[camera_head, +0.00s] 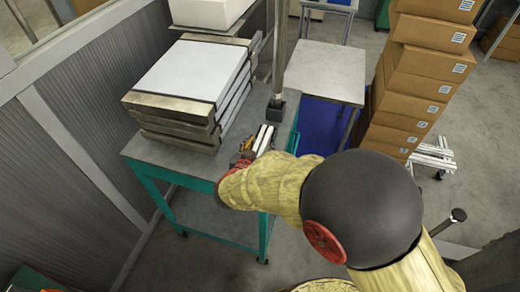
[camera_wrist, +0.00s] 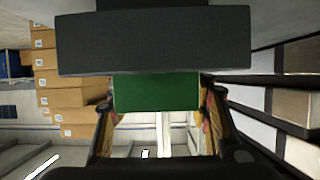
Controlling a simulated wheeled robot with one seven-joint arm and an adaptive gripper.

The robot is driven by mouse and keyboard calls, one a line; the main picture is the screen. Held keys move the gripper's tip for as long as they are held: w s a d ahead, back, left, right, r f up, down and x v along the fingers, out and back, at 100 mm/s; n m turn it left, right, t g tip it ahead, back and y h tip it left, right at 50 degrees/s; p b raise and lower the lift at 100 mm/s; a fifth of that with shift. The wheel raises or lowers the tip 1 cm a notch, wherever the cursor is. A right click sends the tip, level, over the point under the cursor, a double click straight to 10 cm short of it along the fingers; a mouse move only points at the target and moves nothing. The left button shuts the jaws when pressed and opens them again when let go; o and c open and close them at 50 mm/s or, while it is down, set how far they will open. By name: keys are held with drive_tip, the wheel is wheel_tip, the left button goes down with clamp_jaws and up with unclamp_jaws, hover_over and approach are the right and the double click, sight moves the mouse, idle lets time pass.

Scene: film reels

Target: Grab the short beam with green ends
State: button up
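In the wrist view a dark grey block (camera_wrist: 155,42) fills the upper middle. A green block-shaped end (camera_wrist: 156,92) shows just below it, between the fingers of my gripper (camera_wrist: 158,84). I take the green piece to be an end of the short beam; the rest of the beam cannot be made out. My fingers are spread wide, one on each side of the green piece, with thin gaps; contact is not clear. In the head view my gripper (camera_head: 247,152) is low over the front right of the table (camera_head: 175,158), and the beam is not clearly told apart there.
A stack of flat reel cases (camera_head: 188,80) covers the table's left side. A grey post (camera_head: 280,55) with a dark base (camera_head: 275,109) stands close beyond my gripper. Cardboard boxes (camera_head: 418,80) are piled at the right. A grey-topped table (camera_head: 325,72) stands behind.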

clamp_jaws()
idle(0.5)
